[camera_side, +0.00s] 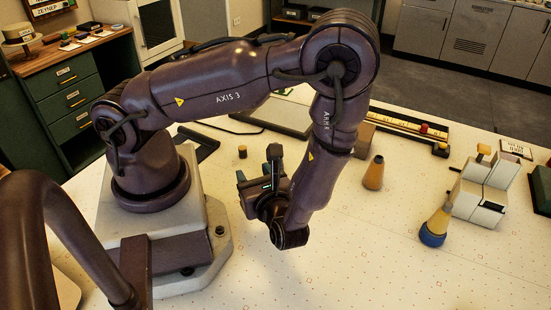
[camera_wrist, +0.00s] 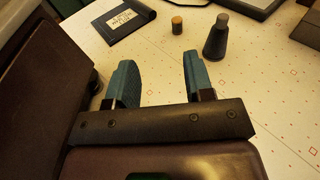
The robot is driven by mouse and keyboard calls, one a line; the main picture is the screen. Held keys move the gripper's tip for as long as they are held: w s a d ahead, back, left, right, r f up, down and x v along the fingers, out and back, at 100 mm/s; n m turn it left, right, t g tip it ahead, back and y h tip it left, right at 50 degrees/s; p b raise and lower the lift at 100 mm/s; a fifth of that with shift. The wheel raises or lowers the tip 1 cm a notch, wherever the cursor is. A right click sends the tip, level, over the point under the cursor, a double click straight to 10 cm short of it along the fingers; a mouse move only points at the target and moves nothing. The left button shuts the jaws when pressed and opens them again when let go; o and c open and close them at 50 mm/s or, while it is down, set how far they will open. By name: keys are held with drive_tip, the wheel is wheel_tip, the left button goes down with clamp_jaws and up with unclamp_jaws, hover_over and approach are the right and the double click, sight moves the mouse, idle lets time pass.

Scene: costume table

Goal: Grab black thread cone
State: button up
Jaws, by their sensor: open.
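The black thread cone (camera_wrist: 215,40) stands upright on the white patterned table in the wrist view, with a paler top. It is beyond my gripper's fingertips and a little to the right, apart from them. My gripper (camera_wrist: 157,70) is open, with two teal fingers and nothing between them. In the side view my gripper (camera_side: 260,180) hangs over the table in front of my base. There I cannot clearly tell the black cone from the dark gripper parts.
A small cork-coloured cylinder (camera_wrist: 177,25) stands left of the black cone. A dark labelled pad (camera_wrist: 122,20) lies farther left. An orange cone (camera_side: 374,173) and a yellow cone with a blue base (camera_side: 435,226) stand to the right, near a white stepped block (camera_side: 483,190). The front table is clear.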

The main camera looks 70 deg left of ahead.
drive_tip(key=m+t, duration=0.1)
drive_tip(key=w+f+m+t, duration=0.1)
drive_tip(key=a+f+m+t+y, duration=0.1)
drive_tip(key=m+t, duration=0.1)
drive_tip(key=shift+w+f, duration=0.15)
drive_tip(key=shift+w, duration=0.2)
drive_tip(key=w+t, duration=0.1)
drive_tip(key=w+m+t, duration=0.1)
drive_tip(key=shift+w+d+t, duration=0.3)
drive_tip(key=shift+w+d, duration=0.05)
drive_tip(key=shift+w+a+r, duration=0.2)
drive_tip(key=shift+a, duration=0.05)
drive_tip(key=x, duration=0.7)
drive_tip(key=shift+f+x, duration=0.15)
drive_tip(key=shift+x, duration=1.2)
drive_tip(key=shift+f+x, duration=0.2)
drive_tip(key=shift+x, duration=1.15)
drive_tip(key=shift+s, duration=0.1)
clamp_jaws()
